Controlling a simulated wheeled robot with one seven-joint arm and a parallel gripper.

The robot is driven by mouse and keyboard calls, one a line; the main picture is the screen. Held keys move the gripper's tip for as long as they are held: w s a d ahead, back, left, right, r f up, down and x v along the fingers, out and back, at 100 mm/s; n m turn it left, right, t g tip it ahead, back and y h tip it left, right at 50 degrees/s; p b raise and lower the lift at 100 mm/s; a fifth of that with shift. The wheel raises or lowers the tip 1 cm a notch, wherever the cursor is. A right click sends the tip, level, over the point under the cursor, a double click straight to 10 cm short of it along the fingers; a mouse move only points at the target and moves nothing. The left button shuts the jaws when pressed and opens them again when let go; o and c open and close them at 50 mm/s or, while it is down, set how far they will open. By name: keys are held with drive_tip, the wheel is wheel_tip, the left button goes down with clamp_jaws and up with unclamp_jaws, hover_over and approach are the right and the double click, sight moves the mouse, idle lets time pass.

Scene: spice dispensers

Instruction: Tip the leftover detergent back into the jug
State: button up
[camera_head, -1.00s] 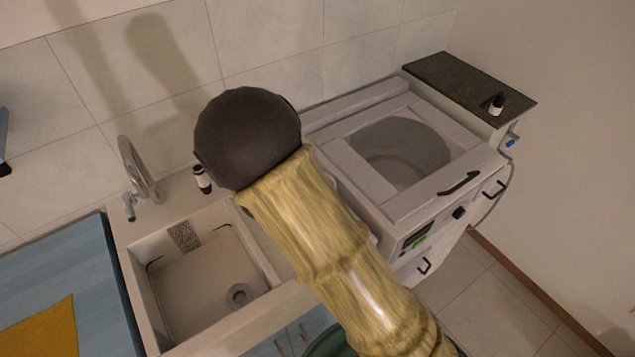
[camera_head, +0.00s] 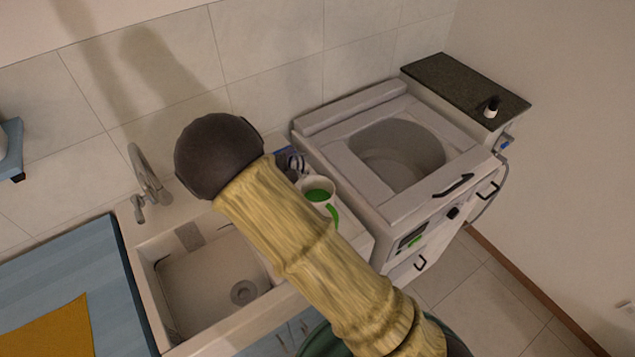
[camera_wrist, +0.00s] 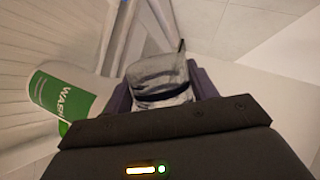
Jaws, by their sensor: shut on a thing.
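In the wrist view my gripper (camera_wrist: 162,92) is shut on a grey, translucent-looking cup (camera_wrist: 158,70) with a dark band, its purplish fingers on either side. The cup's contents cannot be made out. The white jug (camera_wrist: 62,97) with a green "WASH" label is just left of my gripper, apart from the cup. In the head view a white container with green inside and a green handle, seemingly the jug (camera_head: 316,186), stands on the counter between sink and washing machine. My arm covers much of that area, and my gripper is mostly hidden there.
The sink (camera_head: 205,275) with its tap (camera_head: 150,175) is left of my arm. The washing machine (camera_head: 345,200) stands to the right, a dark-topped cabinet (camera_head: 455,85) with a small bottle (camera_head: 491,107) beyond it. A blue counter (camera_head: 60,260) with an orange cloth (camera_head: 45,330) is at left.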

drive_tip(key=shift+f+n+h+p, duration=0.1)
drive_tip(key=shift+n+h+p, duration=0.25)
drive_tip(key=shift+p, duration=0.25)
drive_tip(key=shift+a+r+n+g+h+p, duration=0.1)
drive_tip(key=shift+r+n+g+h+p, duration=0.35)
drive_tip(key=shift+p, duration=0.75)
drive_tip(key=shift+w+r+n+h+p, duration=0.15)
drive_tip(key=shift+n+p, duration=0.25)
drive_tip(key=shift+p, duration=0.2)
drive_tip(key=shift+r+n+h+p, duration=0.15)
drive_tip(key=shift+n+p, duration=0.25)
drive_tip(key=shift+p, duration=0.2)
drive_tip(key=shift+w+f+n, duration=0.15)
drive_tip(key=shift+f+n, duration=0.25)
drive_tip(key=shift+f, duration=0.05)
drive_tip(key=shift+a+f+n+h, duration=0.3)
drive_tip(key=shift+a+n+h, duration=0.2)
drive_tip(key=shift+a, duration=0.05)
drive_tip(key=shift+w+f+n+h, duration=0.25)
drive_tip(key=shift+f+n+h, duration=0.05)
drive_tip(key=shift+f, duration=0.1)
drive_tip(key=w+a+f+n+h+b, duration=0.1)
drive_tip(key=a+f+n+h+b, duration=0.1)
drive_tip(key=f+b, duration=0.4)
drive_tip(key=shift+a+f+n+g+b, duration=0.15)
drive_tip(key=shift+a+n+g+b, duration=0.2)
drive_tip(key=shift+a+n+b, duration=0.5)
